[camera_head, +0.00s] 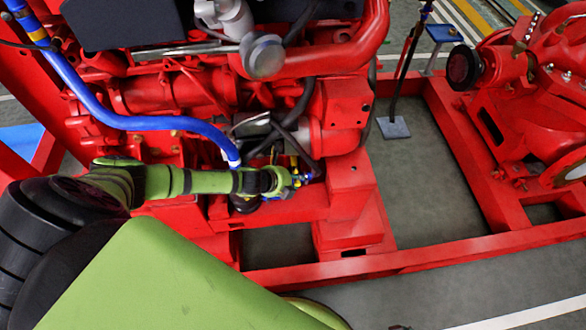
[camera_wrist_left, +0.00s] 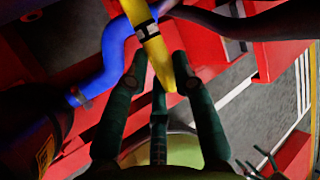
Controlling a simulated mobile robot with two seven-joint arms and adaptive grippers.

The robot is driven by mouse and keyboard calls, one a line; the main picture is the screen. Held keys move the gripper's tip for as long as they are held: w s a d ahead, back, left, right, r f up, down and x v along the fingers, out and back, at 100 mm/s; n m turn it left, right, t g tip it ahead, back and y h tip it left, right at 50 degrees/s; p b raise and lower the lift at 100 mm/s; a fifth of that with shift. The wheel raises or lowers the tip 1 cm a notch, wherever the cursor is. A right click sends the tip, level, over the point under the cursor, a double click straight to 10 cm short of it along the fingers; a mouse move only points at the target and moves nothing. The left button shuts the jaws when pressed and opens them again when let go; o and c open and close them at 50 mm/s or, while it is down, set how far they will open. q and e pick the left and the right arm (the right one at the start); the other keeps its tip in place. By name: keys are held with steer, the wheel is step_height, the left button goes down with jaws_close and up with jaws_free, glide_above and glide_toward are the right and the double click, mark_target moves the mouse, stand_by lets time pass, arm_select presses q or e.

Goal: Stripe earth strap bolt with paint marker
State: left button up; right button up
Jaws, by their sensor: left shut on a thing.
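My left gripper (camera_head: 297,180) is low beside the red engine in the head view, small and partly lost among hoses and yellow and blue parts. In the left wrist view my left gripper (camera_wrist_left: 163,72) has its dark green fingers closed around a yellow paint marker (camera_wrist_left: 153,47) with a black and white band. The marker slants between the fingers, its lower end near the palm and its upper end leaving the top of the picture. I cannot make out the earth strap bolt, nor whether the marker touches anything.
A blue hose (camera_head: 150,122) runs down to beside my left gripper and also shows in the wrist view (camera_wrist_left: 112,55). Black cables (camera_head: 290,130) hang just above the gripper. The red base frame (camera_head: 400,262) surrounds it. Grey floor (camera_head: 412,185) lies open to the right.

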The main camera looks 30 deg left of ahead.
arm_select(q)
steer(key=shift+w+a, duration=0.1)
stand_by(0.4)
steer(key=shift+r+p, duration=0.3)
steer(key=shift+p, duration=0.05)
steer(key=shift+w, duration=0.1)
stand_by(0.7)
steer(key=shift+f, duration=0.15)
stand_by(0.5)
steer(key=shift+a+r+p, duration=0.1)
steer(key=shift+r+p, duration=0.25)
steer(key=shift+p, duration=0.1)
stand_by(0.5)
steer(key=shift+f, duration=0.2)
steer(key=shift+r, duration=0.15)
stand_by(0.8)
